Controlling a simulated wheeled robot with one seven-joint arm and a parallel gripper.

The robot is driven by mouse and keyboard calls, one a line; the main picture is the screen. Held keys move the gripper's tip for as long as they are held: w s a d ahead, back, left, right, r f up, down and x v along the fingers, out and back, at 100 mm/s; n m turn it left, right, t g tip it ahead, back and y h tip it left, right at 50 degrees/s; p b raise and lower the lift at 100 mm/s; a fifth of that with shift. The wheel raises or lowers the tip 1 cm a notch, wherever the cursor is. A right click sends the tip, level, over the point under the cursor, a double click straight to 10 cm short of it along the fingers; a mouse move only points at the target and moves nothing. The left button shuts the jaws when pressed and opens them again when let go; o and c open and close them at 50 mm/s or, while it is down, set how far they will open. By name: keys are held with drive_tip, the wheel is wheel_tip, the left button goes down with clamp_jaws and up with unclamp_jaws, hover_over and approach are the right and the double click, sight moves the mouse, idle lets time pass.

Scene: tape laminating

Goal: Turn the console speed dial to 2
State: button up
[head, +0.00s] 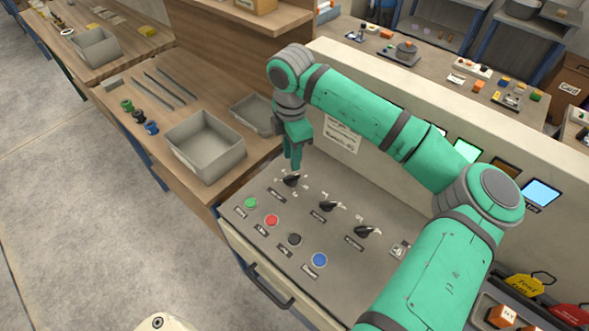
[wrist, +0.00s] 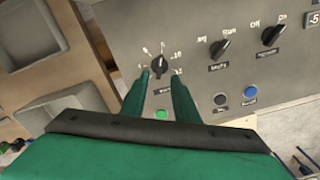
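The console (head: 310,240) has a grey sloped panel with three black knobs in a row. The leftmost black dial (head: 291,180) has numbers around it and lies under my gripper (head: 296,165). In the wrist view the dial (wrist: 158,65) shows just beyond and between the two green fingertips of my gripper (wrist: 161,78). The fingers are spread with a gap between them, and no hold on the dial is visible. The dial's white line points roughly up in the wrist view.
The middle knob (head: 328,206) and right knob (head: 367,231) sit along the same row. Green (head: 250,203), red (head: 271,220), black (head: 294,240) and blue (head: 319,260) buttons line the front. A grey bin (head: 205,148) stands left on the wooden bench.

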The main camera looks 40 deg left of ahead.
sight(291, 176)
drive_tip(key=f, duration=0.5)
drive_tip(key=shift+s+a+f, duration=0.1)
drive_tip(key=shift+s+f, duration=0.15)
drive_tip(key=shift+f, duration=0.15)
drive_tip(key=shift+w+f, duration=0.15)
drive_tip(key=shift+f, duration=0.6)
clamp_jaws()
